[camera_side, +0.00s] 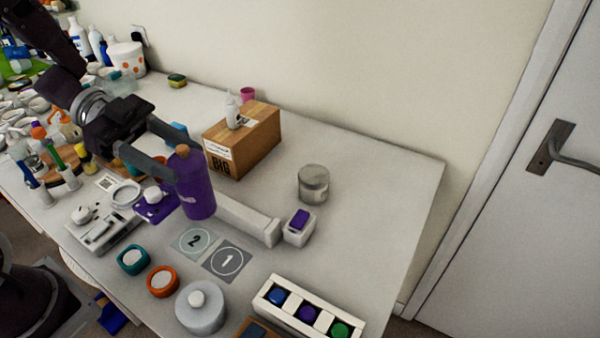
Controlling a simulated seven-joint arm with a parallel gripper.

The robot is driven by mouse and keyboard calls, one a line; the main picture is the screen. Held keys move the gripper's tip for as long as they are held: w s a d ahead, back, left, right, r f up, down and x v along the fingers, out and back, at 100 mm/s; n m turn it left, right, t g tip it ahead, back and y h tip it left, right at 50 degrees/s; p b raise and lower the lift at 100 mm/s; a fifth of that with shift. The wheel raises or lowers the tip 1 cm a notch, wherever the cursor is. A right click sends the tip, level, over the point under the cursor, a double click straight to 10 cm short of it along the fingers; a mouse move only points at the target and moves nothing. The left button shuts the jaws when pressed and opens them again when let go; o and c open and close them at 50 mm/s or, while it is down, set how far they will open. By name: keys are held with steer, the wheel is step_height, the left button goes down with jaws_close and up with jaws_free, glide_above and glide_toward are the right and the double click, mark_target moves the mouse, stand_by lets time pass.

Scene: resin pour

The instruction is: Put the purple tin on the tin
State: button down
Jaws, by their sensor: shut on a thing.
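My gripper (180,157) is shut on a tall purple tin (196,192) with a brownish top. The tin is roughly upright, left of the middle of the picture, and its upper part is between the fingers. I cannot tell whether its base touches the table. A grey metallic tin (313,186) stands upright on the table to the right, apart from the purple tin. Nothing is on top of it. The far finger partly hides what lies behind.
A cardboard box (255,149) with a white bottle on top stands behind the purple tin. In front are numbered mats (228,261), a white bar (236,219), a lidded grey pot (201,312) and a white tray (267,303) of coloured jars. The table's right end is clear.

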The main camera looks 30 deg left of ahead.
steer(key=w+d+r+n+t+y, duration=0.25)
steer(key=w+d, duration=0.35)
steer(key=w, duration=0.4)
steer(key=w+d+r+n+t+y, duration=0.2)
steer(key=w+d+r+n+t, duration=0.3)
steer(key=w, duration=0.5)
step_height(320, 180, down, 10)
steer(key=d, duration=0.1)
steer(key=shift+f+m+g+h, duration=0.15)
steer(key=shift+m+g+h, duration=0.2)
steer(key=shift+m, duration=0.1)
steer(key=c, duration=0.6)
jaws_free()
steer(key=v, duration=1.2)
